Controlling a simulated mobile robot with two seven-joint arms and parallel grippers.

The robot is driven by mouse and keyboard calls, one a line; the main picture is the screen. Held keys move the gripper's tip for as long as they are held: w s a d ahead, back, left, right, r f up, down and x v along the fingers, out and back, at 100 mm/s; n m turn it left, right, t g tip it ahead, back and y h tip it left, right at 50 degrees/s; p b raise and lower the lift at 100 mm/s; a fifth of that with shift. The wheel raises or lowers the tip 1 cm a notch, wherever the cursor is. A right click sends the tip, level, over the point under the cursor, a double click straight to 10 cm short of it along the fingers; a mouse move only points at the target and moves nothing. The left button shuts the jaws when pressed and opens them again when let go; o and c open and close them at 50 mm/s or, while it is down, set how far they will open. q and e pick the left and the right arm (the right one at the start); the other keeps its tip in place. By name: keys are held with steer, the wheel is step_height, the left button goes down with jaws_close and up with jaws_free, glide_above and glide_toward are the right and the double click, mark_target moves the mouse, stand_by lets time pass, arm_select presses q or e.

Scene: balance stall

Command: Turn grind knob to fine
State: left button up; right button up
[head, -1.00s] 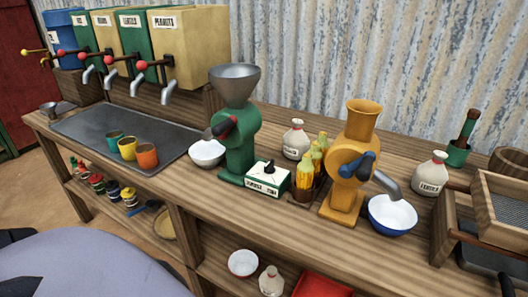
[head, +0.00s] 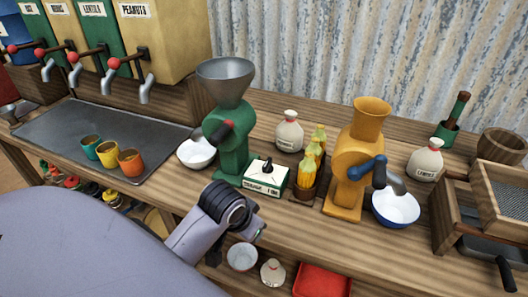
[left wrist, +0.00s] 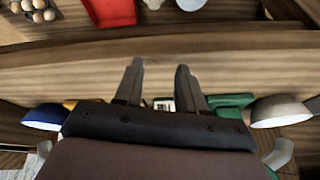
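The grind knob (head: 267,166) is a small black knob on top of a white and green box (head: 264,181) beside the green mill (head: 234,145). The label on the box's front is too small to read surely, and I cannot tell the knob's setting. My left arm reaches in front of the counter, just below the box in the head view. My left gripper (left wrist: 159,68) shows two fingers apart with nothing between them. A small white labelled patch (left wrist: 163,104), perhaps the box, shows between the fingers in the left wrist view. My right gripper is out of view.
A white bowl (head: 196,152) sits left of the green mill. The counter's front edge (left wrist: 160,48) runs close to my left gripper. A red tray (head: 323,280) lies on the lower shelf.

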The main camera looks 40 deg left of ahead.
mark_target(268, 161)
arm_select(q)
steer(key=w+a+r+n, duration=0.2)
steer(key=w+a+r, duration=0.1)
steer(key=w+r, duration=0.45)
steer(key=w+a+r+n, duration=0.1)
steer(key=w+a+r, duration=0.2)
steer(key=w+r, duration=0.4)
steer(key=x, duration=1)
steer(key=shift+s+a+f, duration=0.25)
steer(key=shift+a+f, duration=0.05)
steer(key=shift+f, duration=0.15)
jaws_close()
